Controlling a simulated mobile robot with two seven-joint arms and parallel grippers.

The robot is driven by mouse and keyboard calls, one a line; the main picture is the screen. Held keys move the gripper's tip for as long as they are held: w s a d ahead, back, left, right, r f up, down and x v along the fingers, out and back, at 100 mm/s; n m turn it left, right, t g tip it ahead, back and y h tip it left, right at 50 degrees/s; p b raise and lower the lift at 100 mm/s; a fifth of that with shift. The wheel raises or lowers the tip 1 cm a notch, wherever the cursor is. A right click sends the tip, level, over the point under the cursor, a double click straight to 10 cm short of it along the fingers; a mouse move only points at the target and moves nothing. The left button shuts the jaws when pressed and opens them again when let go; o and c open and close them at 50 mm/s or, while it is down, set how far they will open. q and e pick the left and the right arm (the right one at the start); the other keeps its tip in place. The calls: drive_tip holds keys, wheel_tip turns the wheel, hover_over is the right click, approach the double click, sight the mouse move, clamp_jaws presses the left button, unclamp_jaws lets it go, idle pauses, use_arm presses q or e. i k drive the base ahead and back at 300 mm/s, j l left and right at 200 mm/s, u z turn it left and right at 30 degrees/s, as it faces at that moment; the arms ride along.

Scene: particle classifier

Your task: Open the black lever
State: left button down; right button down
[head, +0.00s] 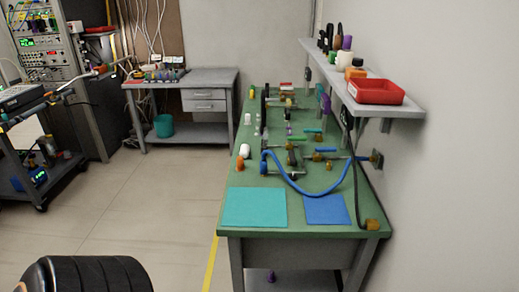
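A small dark part (294,157) lies among the pipe fittings on the green workbench (244,180), behind the looped blue hose (306,194). It may be the black lever, but it is too small to tell, and I cannot tell whether it is open or shut. A brass fitting (377,158) joins the hose line at the wall on the right. Neither my left nor my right gripper is in view.
A teal mat (254,207) and a blue mat (326,210) cover the bench's near end. A wall shelf (395,110) with a red tray (376,92) overhangs its right side. A cart (30,150) stands at left. Open floor (150,210) lies left of the bench.

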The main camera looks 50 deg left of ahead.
sight(291, 157)
drive_tip(key=u, duration=1.3)
drive_tip(key=i+z, duration=0.25)
